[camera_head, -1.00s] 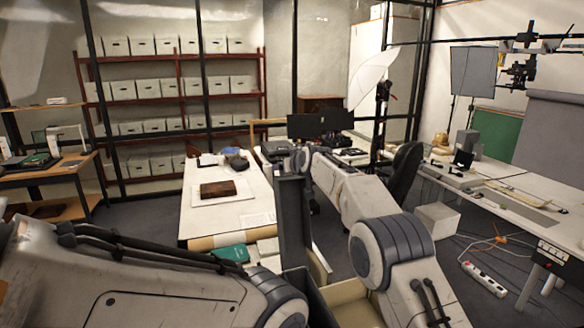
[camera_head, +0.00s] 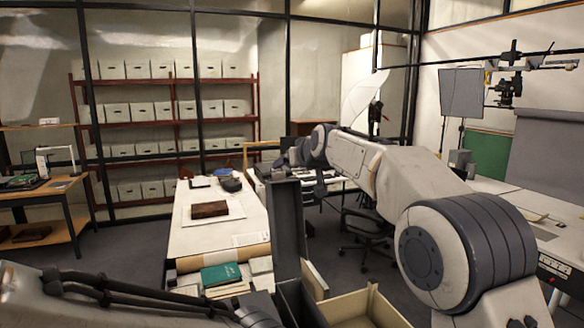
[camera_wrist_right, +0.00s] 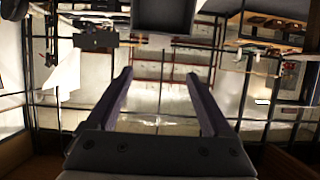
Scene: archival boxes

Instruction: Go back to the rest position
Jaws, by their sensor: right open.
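My right arm reaches in from the lower right, and its gripper (camera_head: 283,167) is small and partly hidden above the upright dark grey box panel (camera_head: 287,228). In the right wrist view, which is upside down, the two fingers of the right gripper (camera_wrist_right: 160,78) stand wide apart with nothing between them. My left arm shows only as links along the lower left edge; its gripper is not visible.
An open dark box (camera_head: 303,306) and a tan tray (camera_head: 362,306) are close below. A long white table (camera_head: 200,240) holds a brown book (camera_head: 209,209) and a teal folder (camera_head: 221,275). Red shelves (camera_head: 170,128) with several white boxes stand behind.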

